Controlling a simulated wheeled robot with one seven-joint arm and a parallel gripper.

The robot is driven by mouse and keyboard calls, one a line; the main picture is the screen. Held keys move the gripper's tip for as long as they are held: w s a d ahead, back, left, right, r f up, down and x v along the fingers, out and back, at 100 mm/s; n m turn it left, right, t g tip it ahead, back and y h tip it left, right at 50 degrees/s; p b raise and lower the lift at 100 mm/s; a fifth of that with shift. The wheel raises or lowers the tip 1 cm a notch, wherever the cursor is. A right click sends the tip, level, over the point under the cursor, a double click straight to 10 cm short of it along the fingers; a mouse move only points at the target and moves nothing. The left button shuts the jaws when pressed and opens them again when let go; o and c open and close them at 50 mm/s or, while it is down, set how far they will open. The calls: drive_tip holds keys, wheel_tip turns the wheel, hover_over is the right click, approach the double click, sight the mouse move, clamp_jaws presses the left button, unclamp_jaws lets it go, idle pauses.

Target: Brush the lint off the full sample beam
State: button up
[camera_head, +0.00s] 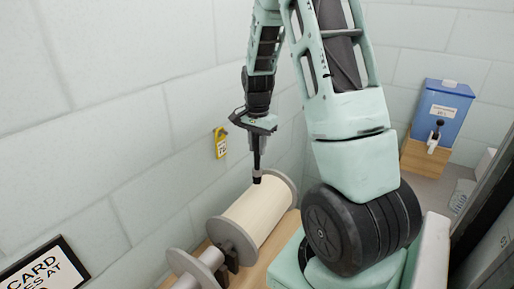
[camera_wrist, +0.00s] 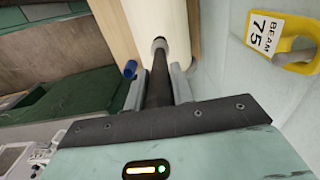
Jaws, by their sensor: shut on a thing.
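The sample beam (camera_head: 258,213) is a cream-wound roll between grey end flanges, lying on a wooden surface at the lower middle of the head view. Its cream winding (camera_wrist: 160,15) also shows at the top of the wrist view. My gripper (camera_head: 257,150) is shut on a dark, slim handled tool (camera_wrist: 159,80), probably the brush, which points away from the wrist. The tool's tip (camera_head: 257,179) is over the beam near its far flange. I cannot tell whether it touches the winding. Any bristles are hidden, and no lint can be made out.
A yellow tag (camera_head: 220,143) hangs on the wall by the beam; it reads "BEAM 75" in the wrist view (camera_wrist: 266,32). A framed card (camera_head: 45,270) is at lower left. A blue dispenser (camera_head: 441,110) stands on a wooden block at right. A small blue object (camera_wrist: 130,69) lies beside the beam.

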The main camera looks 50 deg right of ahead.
wheel_tip(320, 180, up, 2)
drive_tip(key=shift+r+p, duration=0.15)
drive_tip(key=shift+p, duration=0.5)
